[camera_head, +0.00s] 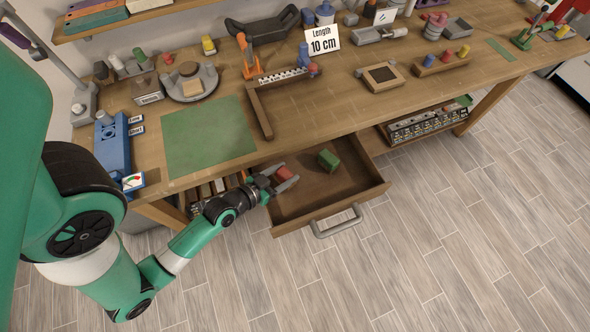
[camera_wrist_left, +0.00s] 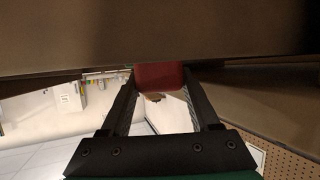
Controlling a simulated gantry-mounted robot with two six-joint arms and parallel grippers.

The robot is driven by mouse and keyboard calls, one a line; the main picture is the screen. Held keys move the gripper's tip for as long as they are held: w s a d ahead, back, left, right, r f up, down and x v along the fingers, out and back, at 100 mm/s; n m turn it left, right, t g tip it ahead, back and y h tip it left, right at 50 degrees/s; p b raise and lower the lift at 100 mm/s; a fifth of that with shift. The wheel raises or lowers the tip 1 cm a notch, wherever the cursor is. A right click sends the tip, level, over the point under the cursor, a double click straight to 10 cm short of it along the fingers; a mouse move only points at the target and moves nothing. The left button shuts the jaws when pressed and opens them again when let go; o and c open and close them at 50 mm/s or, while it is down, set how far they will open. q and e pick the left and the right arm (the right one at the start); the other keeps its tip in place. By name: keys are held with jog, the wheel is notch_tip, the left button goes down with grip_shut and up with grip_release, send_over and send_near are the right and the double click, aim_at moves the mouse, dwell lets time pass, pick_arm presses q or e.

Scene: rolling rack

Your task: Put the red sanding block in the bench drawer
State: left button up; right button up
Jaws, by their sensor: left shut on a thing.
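The red sanding block (camera_head: 284,174) is held between the fingers of my left gripper (camera_head: 287,181), over the left part of the open bench drawer (camera_head: 312,201). In the left wrist view the red block (camera_wrist_left: 160,76) sits between the fingertips of the left gripper (camera_wrist_left: 160,95), close to a broad brown surface. Whether the block touches the drawer floor, I cannot tell. The drawer is pulled out from the workbench and its metal handle (camera_head: 337,222) faces the front. A green block (camera_head: 329,160) lies in the drawer, right of the red one. My right gripper is not in view.
A lower shelf with a parts box (camera_head: 425,124) is right of the drawer. The floor in front is clear.

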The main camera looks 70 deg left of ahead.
pick_arm(q)
notch_tip(320, 180, down, 2)
jog(key=shift+f+b, duration=0.25)
jog(key=shift+b, duration=0.05)
jog(key=shift+w+a+r, duration=0.1)
jog(key=shift+w, duration=0.1)
jog(key=w, duration=0.1)
jog(key=w+a, duration=0.1)
jog(key=p, duration=0.1)
jog(key=shift+w+a, duration=0.25)
jog(key=shift+w, duration=0.15)
jog(key=shift+w+a+f, duration=0.15)
jog(key=shift+w+f, duration=0.1)
jog(key=shift+f, duration=0.25)
jog(key=shift+s+f, duration=0.1)
jog(key=shift+f, duration=0.15)
jog(key=shift+r, duration=0.1)
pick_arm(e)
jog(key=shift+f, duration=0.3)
pick_arm(q)
jog(key=shift+b, duration=0.3)
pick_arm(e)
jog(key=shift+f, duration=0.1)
